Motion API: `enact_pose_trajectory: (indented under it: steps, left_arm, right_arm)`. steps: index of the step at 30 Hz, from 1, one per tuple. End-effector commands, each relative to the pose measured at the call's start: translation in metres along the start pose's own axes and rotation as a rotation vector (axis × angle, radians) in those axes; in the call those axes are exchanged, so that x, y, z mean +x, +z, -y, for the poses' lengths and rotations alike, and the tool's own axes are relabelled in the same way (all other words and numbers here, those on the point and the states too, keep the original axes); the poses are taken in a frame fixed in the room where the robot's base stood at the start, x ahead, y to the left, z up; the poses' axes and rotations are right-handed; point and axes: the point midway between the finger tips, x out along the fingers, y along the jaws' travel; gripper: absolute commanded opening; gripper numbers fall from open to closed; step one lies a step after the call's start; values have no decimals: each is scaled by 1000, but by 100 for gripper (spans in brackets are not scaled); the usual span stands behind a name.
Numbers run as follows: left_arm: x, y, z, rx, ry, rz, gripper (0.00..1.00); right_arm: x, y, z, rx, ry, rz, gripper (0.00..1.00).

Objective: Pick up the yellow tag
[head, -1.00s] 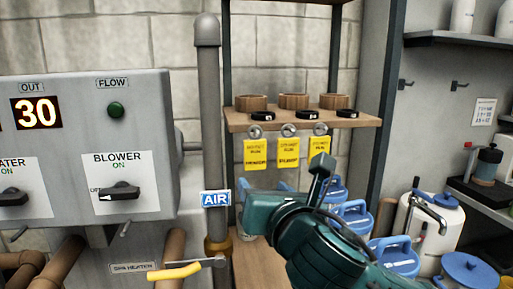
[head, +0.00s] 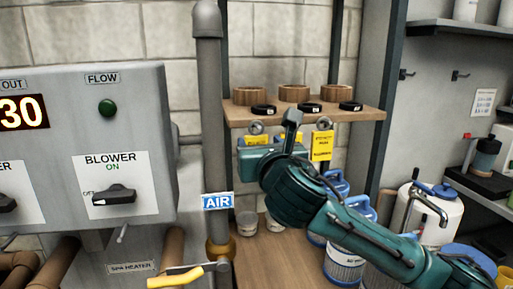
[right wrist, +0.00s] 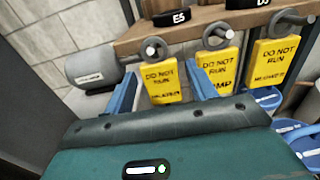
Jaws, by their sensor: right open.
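In the right wrist view these are the left tag (right wrist: 163,82), the middle tag (right wrist: 217,74) and the right tag (right wrist: 272,64). In the head view the right tag (head: 321,146) is clear, while my right gripper (head: 262,157) hides most of the left tag (head: 254,140) and middle tag. In the right wrist view my right gripper (right wrist: 162,76) is open and empty; the left tag shows between its blue fingers, apart from them. My left gripper is out of view.
The wooden shelf (head: 240,114) holds black rings and wooden rings. A grey vertical pipe (head: 210,120) with an AIR label and a grey control box (head: 150,150) stand to the left. Blue-topped canisters (head: 345,262) stand below, right. A yellow-handled valve (head: 175,278) is low.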

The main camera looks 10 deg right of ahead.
Motion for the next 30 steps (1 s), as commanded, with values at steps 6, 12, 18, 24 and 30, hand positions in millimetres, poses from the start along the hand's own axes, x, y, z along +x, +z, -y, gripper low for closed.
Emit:
enact_pose_trajectory:
  steps: [6,12,18,24,30]
  left_arm:
    - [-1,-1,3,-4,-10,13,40]
    - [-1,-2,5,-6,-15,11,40]
    - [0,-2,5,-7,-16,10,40]
    - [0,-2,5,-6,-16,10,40]
    - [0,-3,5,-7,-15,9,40]
  right_arm:
    - [32,0,-1,1,-3,-2,56]
    - [38,-1,-1,0,-1,0,56]
    - [38,-1,-1,0,-1,0,50]
    - [38,-1,-1,0,-1,-1,33]
    - [38,-1,-1,0,-1,0,23]
